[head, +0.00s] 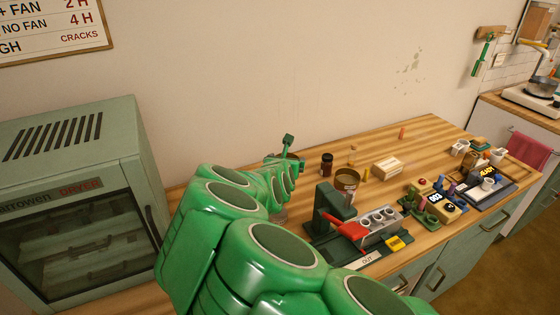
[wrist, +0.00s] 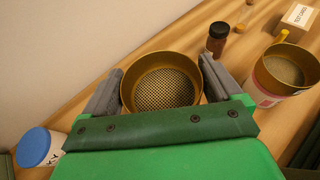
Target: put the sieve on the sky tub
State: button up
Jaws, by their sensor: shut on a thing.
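My gripper (wrist: 161,66) is shut on a round brass sieve (wrist: 166,92) in the wrist view. The grey fingers press on opposite sides of its rim, and its mesh shows inside. A white tub with a sky-blue top (wrist: 34,147) is at the lower left of the wrist view, apart from the sieve and partly behind my gripper; its label is too small to read. In the head view my green arm hides most of my gripper and the table around it. I cannot tell the height of the sieve above the wood.
Another brass sieve (wrist: 287,68) sits on a pink-banded tub (wrist: 268,92) at the right; it also shows in the head view (head: 347,181). A dark jar (wrist: 217,40) stands near the held sieve. A press with a red handle (head: 350,230) and a drying cabinet (head: 70,200) flank my arm.

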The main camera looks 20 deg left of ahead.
jog(key=shift+s+a, duration=0.1)
jog(key=s+a+f+n+y, duration=0.1)
jog(key=s+a, duration=0.2)
jog(key=a, duration=0.5)
jog(key=s+a+f+n+g+y, duration=0.1)
jog(key=s+a, duration=0.2)
jog(key=a, duration=0.5)
jog(key=s+a+f+n+y, duration=0.1)
jog(key=s+a+y, duration=0.1)
jog(key=a, duration=0.6)
jog(key=shift+s+n, duration=0.4)
jog(key=shift+s, duration=0.35)
jog(key=shift+s+a+f, duration=0.1)
jog(key=shift+a+f, duration=0.05)
jog(key=shift+f, duration=1.3)
jog(key=shift+f, duration=0.1)
jog(key=o, duration=0.8)
